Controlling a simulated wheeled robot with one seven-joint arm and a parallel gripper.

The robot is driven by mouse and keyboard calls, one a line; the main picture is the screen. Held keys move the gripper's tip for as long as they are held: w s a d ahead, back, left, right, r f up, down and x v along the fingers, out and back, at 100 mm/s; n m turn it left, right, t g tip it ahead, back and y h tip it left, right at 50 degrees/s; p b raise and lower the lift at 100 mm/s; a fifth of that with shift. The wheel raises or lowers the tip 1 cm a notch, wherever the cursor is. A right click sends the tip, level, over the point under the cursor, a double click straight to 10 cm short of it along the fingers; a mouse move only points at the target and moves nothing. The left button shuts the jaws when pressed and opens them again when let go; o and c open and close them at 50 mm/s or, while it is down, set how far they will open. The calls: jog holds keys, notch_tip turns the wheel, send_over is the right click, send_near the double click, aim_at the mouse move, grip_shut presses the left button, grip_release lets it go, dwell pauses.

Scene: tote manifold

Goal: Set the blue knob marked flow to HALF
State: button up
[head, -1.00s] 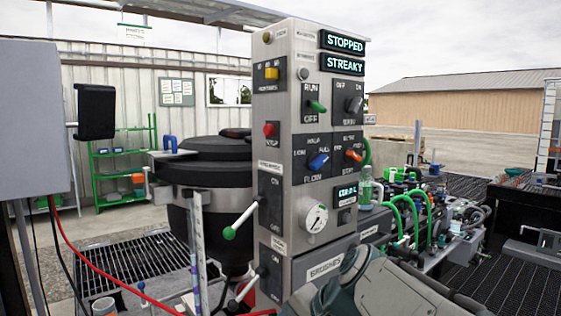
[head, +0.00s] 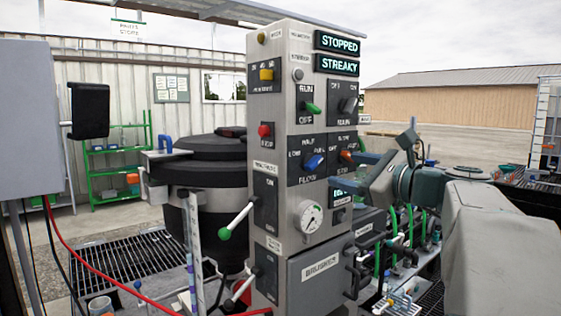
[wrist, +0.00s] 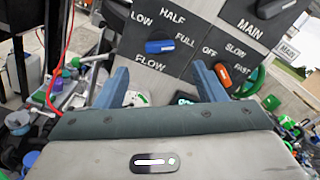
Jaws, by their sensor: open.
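The blue knob (head: 314,161) is on the dark FLOW plate on the front of the grey control column, under the labels LOW, HALF and FULL. My gripper (head: 346,176) is in front of the panel, to the right of the knob in the head view. In the wrist view its two blue fingers are spread apart (wrist: 162,80), with nothing between them, and the knob is beyond the tips, apart from them.
An orange knob (wrist: 223,73) marked SLOW and FAST sits close by on the right. A green RUN/OFF knob (head: 313,107) and a black MAIN knob (head: 348,104) are above. A gauge (head: 309,217) and white-handled levers (head: 237,220) are lower down. Displays read STOPPED and STREAKY.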

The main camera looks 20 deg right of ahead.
aim_at(317, 163)
jog(key=p+x, duration=0.1)
jog(key=x, duration=0.8)
jog(key=shift+w+f, duration=0.1)
jog(key=c, duration=1)
